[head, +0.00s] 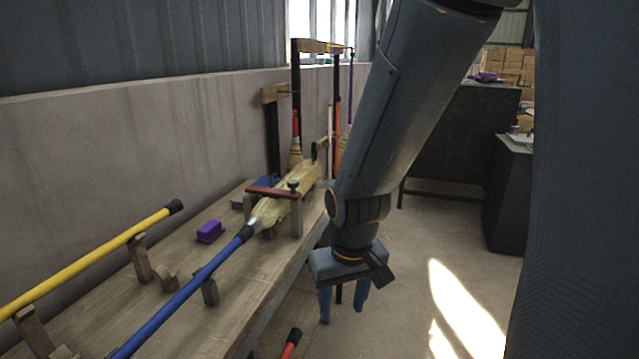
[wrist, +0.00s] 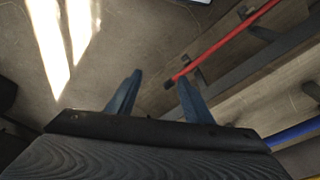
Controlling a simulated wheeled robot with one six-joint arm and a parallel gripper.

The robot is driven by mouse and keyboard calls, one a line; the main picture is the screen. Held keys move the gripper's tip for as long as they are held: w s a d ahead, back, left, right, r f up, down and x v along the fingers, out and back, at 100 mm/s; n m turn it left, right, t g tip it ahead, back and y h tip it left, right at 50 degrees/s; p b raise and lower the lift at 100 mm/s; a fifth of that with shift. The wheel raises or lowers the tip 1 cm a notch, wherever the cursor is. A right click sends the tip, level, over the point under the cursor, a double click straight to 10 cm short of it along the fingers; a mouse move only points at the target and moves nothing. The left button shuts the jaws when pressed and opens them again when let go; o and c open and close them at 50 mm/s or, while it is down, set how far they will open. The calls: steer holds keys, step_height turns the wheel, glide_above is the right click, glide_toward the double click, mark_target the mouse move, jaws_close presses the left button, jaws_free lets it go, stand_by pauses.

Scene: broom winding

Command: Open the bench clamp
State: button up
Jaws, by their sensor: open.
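The bench clamp (head: 272,192) shows in the head view as a red bar with a dark knob (head: 293,185) on wooden posts on the workbench. It lies across the straw head (head: 271,210) of a blue-handled broom (head: 190,288). The bar looks lowered over the straw. My gripper (head: 343,304) hangs fingers down off the bench's right side, apart from the clamp and lower in the picture. Its blue fingers are spread and empty. In the wrist view, my gripper (wrist: 160,92) is open above the floor, and the clamp is not seen.
A yellow handle (head: 95,260) rests on wooden supports at the bench's left. A purple block (head: 209,231) lies on the bench. A red handle (wrist: 230,38) is beside the bench, near my right finger in the wrist view. Floor (head: 440,260) to the right is clear.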

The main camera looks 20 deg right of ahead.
steer(key=w+d+f+t+b, duration=0.15)
steer(key=w+t, duration=0.25)
steer(key=w, duration=0.8)
steer(key=n+t+y+b, duration=0.25)
steer(key=t+b, duration=0.35)
steer(key=t, duration=0.5)
glide_toward(295, 185)
steer(key=w+f, duration=0.2)
steer(key=w, duration=0.1)
steer(key=shift+w+a+r+m+t+y, duration=0.15)
steer(key=shift+w+r+m+t+y, duration=0.1)
steer(key=shift+w+r+m+t, duration=0.25)
steer(key=w, duration=0.2)
steer(key=w+p, duration=0.1)
steer(key=w, duration=0.2)
steer(key=w+a, duration=0.1)
steer(key=w, duration=0.1)
steer(key=shift+w+a+r, duration=0.1)
steer(key=shift+w, duration=0.2)
jaws_close()
